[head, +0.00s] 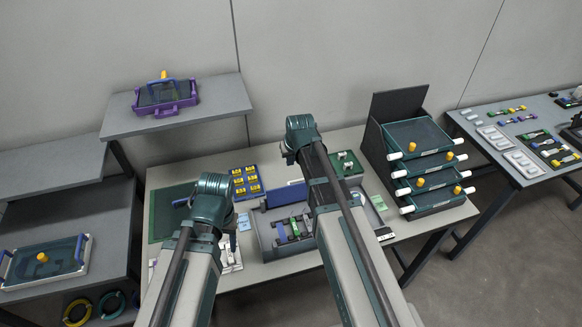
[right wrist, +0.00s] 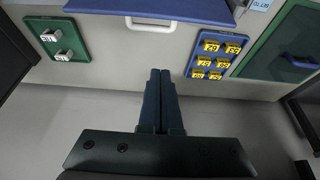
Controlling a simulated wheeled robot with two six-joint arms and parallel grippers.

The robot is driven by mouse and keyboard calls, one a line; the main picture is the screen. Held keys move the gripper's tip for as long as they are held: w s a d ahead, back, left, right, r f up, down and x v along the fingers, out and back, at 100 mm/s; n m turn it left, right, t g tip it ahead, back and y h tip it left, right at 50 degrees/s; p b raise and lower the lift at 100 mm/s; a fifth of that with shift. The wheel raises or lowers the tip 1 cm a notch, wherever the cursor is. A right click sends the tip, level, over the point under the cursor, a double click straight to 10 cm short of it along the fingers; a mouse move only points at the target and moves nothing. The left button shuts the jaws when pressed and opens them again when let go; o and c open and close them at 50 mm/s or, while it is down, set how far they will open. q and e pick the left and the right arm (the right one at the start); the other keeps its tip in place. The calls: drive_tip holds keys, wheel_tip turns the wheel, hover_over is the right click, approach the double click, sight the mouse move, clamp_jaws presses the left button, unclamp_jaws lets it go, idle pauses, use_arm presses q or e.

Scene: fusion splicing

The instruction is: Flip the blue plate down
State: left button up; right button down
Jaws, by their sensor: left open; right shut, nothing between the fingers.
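The blue plate (head: 284,196) stands raised along the back of the grey open case in the middle of the table. Its white handle (right wrist: 148,25) shows in the right wrist view, below the blue plate (right wrist: 160,7) at the top of the picture. My right gripper (right wrist: 160,74) is shut and empty, apart from the plate, its fingers pointing toward the handle. In the head view the right arm covers part of the case. My left gripper (head: 212,190) is open, left of the case, its fingertips mostly hidden by its own wrist.
A blue tray with yellow blocks (head: 245,179) and a green tray with white parts (head: 345,161) stand behind the case. A green board (head: 168,222) lies at left. A dark rack with several drawers (head: 420,140) stands at right. Small tools lie inside the case (head: 266,240).

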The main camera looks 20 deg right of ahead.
sight(298, 190)
use_arm(q)
wheel_tip(298, 190, down, 10)
drive_tip(key=b, duration=0.9)
drive_tip(key=shift+r, duration=0.2)
use_arm(e)
drive_tip(key=x, duration=1)
drive_tip(key=shift+f, duration=0.2)
use_arm(q)
drive_tip(key=shift+r+p, duration=0.85)
drive_tip(key=shift+r, duration=0.2)
use_arm(e)
drive_tip(key=s, duration=0.1)
drive_tip(key=s+r, duration=0.2)
drive_tip(key=s, duration=0.1)
drive_tip(key=shift+d, duration=0.1)
drive_tip(key=shift+s, duration=0.1)
